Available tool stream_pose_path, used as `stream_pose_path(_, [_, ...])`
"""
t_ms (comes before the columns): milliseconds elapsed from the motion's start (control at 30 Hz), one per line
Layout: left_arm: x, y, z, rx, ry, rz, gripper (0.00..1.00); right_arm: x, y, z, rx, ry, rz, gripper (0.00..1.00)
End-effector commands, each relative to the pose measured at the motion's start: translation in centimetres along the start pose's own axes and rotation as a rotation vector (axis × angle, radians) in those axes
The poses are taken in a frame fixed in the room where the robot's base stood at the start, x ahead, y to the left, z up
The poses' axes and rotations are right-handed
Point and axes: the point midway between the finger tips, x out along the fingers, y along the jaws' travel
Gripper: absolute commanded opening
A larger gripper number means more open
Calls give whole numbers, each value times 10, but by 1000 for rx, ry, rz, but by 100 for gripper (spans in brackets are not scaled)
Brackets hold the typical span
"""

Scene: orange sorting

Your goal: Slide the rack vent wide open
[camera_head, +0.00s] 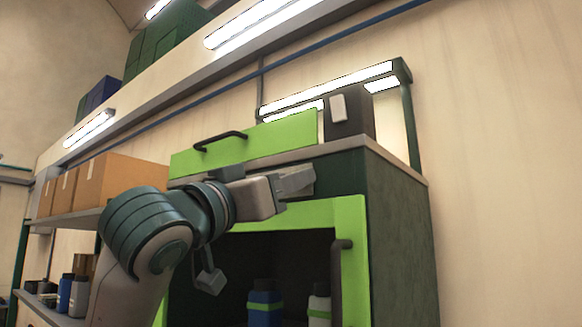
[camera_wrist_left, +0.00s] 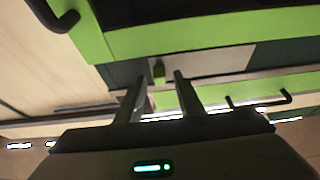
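I cannot tell whether either finger touches the tab. In the head view my left gripper (camera_head: 297,181) is at the dark band (camera_head: 338,174) of the cabinet, above the green door frame. My right gripper is out of view.
A black vertical handle (camera_head: 342,290) stands out from the green frame (camera_head: 351,222) below. A green panel (camera_head: 275,139) with a black handle (camera_head: 219,140) stands above. Bottles (camera_head: 265,303) are inside the cabinet. Cardboard boxes (camera_head: 110,176) sit on a shelf at left.

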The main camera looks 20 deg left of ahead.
Motion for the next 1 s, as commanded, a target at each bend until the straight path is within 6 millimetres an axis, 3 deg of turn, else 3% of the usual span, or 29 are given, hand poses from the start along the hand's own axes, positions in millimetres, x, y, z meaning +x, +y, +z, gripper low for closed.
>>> stream_pose_path(133, [9, 0, 0, 1, -1, -1, 34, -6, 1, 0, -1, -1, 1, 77])
stream_pose_path(467, [11, 0, 1, 1, 0, -1, 34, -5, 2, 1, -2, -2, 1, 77])
stream_pose_path(600, [11, 0, 1, 1, 0, -1, 3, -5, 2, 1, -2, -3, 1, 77])
stream_pose_path(633, [11, 0, 1, 1, 0, -1, 0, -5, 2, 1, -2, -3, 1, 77])
stream_pose_path(867, [10, -2, 1, 1, 0, -1, 0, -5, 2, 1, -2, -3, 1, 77])
stream_pose_path(1000, [10, -13, 2, 0, -2, -3, 0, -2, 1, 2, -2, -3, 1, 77])
